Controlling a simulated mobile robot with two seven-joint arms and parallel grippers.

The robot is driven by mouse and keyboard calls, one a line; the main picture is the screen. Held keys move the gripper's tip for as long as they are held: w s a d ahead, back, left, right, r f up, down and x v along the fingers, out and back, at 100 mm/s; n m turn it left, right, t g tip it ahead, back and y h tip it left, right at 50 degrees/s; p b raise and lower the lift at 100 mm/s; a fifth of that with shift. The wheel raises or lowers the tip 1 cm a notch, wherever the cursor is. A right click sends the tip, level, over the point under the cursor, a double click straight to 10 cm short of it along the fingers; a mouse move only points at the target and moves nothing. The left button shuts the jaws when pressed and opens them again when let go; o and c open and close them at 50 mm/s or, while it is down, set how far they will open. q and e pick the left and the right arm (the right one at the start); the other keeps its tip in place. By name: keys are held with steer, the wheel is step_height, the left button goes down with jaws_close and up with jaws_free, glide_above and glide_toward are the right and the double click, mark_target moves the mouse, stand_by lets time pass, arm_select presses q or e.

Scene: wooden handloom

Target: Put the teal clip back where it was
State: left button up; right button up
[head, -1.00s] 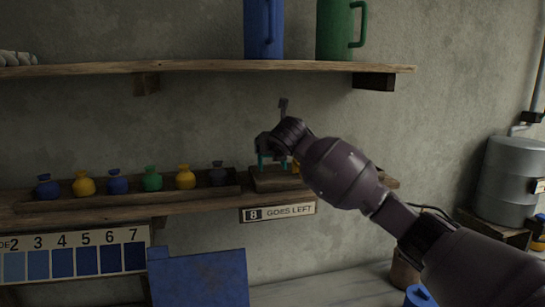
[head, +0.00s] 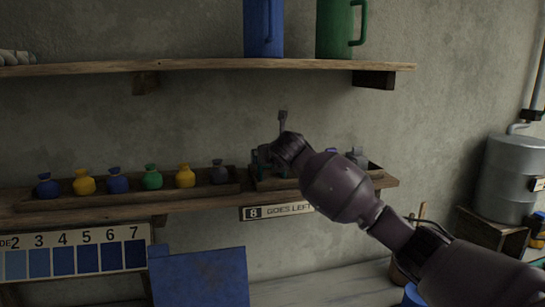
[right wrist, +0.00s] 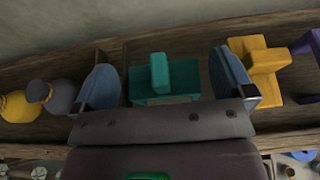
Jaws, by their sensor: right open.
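The teal clip (right wrist: 165,80) stands in a wooden tray on the lower shelf, in the middle of the right wrist view. My right gripper (right wrist: 166,82) is open, with one blue-grey finger on each side of the clip and a visible gap to both. In the head view my right gripper (head: 268,165) is down at the left end of the short tray (head: 285,184), and it mostly hides the clip there. A yellow clip (right wrist: 258,60) stands just right of the right finger. My left gripper is not in view.
Part of a purple clip (right wrist: 304,42) is further right. A grey sack (right wrist: 60,97) and a yellow sack (right wrist: 18,106) lie left of the fingers. A sign reading "8 GOES LEFT" (head: 277,211) hangs below. An upper shelf (head: 200,66) holds a blue jug and a green jug.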

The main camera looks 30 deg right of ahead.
steer(key=shift+r, duration=0.1)
steer(key=shift+s+r, duration=0.1)
steer(key=shift+r, duration=0.05)
steer(key=shift+s+a+r, duration=0.1)
steer(key=shift+s+a, duration=0.05)
steer(key=shift+s, duration=0.2)
arm_select(q)
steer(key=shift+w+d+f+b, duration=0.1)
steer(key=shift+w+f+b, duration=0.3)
steer(key=shift+b, duration=0.6)
arm_select(e)
steer(key=v, duration=1.1)
steer(key=shift+s, duration=0.1)
